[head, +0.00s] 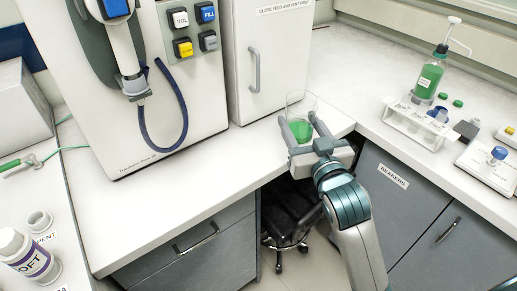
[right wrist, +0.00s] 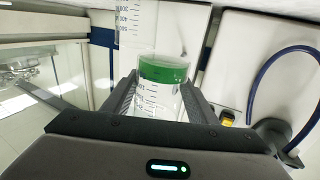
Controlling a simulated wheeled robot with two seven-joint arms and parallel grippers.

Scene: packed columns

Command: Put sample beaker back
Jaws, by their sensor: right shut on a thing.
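The sample beaker (head: 301,129) is clear glass with green liquid in its lower part, near the front edge of the counter in the head view. My right gripper (head: 301,133) is shut on it, one finger on each side. In the right wrist view the beaker (right wrist: 160,85) sits between the two dark fingers (right wrist: 160,98), with its green liquid and printed scale visible. I cannot tell whether its base touches the counter. My left gripper is not in view.
A white dispenser (head: 91,101) with a blue hose stands at the left, beside a cabinet (head: 286,43). A tube rack (head: 414,122) and green pump bottle (head: 429,75) are on the right counter (head: 354,86).

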